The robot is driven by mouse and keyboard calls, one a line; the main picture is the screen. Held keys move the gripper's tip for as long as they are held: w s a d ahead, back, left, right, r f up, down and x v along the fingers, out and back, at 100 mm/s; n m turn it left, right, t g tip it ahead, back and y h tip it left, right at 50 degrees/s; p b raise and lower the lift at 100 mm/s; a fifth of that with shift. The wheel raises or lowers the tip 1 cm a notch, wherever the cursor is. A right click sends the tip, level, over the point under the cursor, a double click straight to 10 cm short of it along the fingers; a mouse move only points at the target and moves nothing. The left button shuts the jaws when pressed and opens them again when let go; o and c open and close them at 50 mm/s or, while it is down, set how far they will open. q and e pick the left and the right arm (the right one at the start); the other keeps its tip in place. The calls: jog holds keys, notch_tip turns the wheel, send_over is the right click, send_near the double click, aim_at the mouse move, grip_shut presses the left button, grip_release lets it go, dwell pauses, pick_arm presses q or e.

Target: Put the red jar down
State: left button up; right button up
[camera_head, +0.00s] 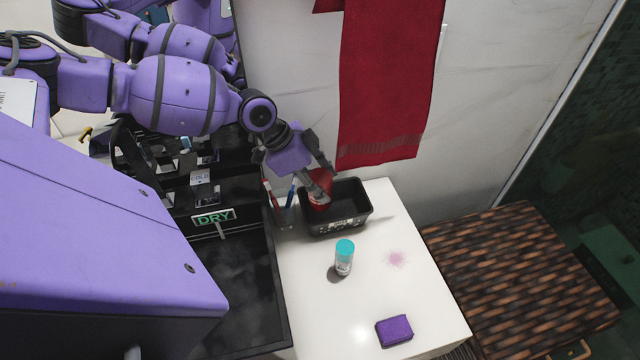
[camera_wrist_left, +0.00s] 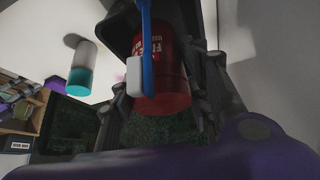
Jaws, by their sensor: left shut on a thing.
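My left gripper (camera_head: 318,185) is shut on the red jar (camera_head: 320,203), at the left side of the black bin (camera_head: 350,224) on the white counter. In the left wrist view, the red jar (camera_wrist_left: 174,75) with white lettering sits between the fingers of my left gripper (camera_wrist_left: 165,100). The bin's dark wall shows behind it there. I cannot tell whether the jar touches the bin's floor. A blue-handled toothbrush (camera_wrist_left: 147,45) crosses in front of part of the jar. My right gripper is not in view.
Brushes in a clear cup (camera_head: 284,214) stand just left of the bin. A teal-capped bottle (camera_head: 344,262) and a purple sponge (camera_head: 394,330) are on the counter (camera_head: 435,285), whose front right is mostly clear. A red towel (camera_head: 385,90) hangs behind.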

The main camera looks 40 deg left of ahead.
pick_arm(q)
jog(key=shift+w+f, duration=0.1)
jog(key=shift+f, duration=0.15)
jog(key=shift+f, duration=0.15)
jog(key=shift+f, duration=0.45)
jog(key=o, duration=1.3)
